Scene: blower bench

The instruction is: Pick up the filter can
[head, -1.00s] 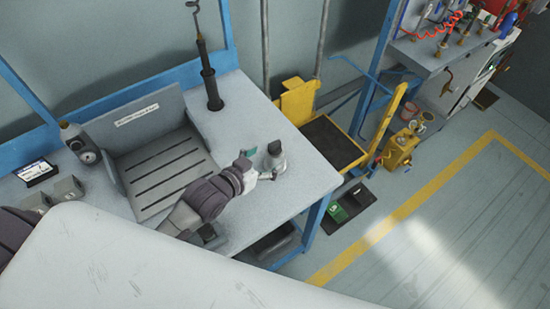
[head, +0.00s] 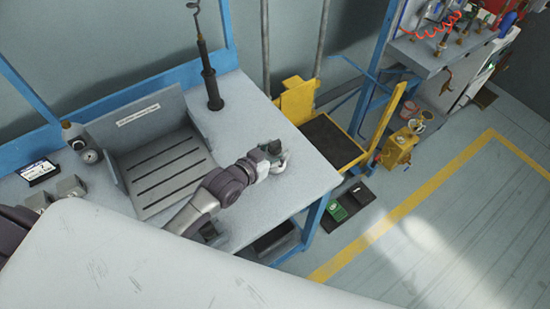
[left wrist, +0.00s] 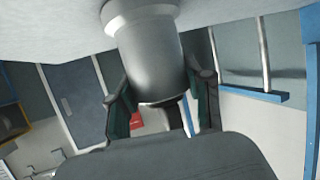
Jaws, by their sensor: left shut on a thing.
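The filter can (left wrist: 152,60) is a smooth grey cylinder with a wider collar at one end. In the left wrist view it fills the space between the two dark fingers of my left gripper (left wrist: 160,88), which is shut on it. In the head view my left gripper (head: 271,156) is at the can over the right part of the bench top and largely hides it. I cannot tell whether the can touches the bench. My right gripper is not in view.
The bench (head: 305,185) is clear around the gripper. A slotted grey tray (head: 165,165) stands to the left, and a black post (head: 212,90) rises behind. A yellow cart (head: 300,100) stands beyond the bench's right edge. A pale panel covers the lower left.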

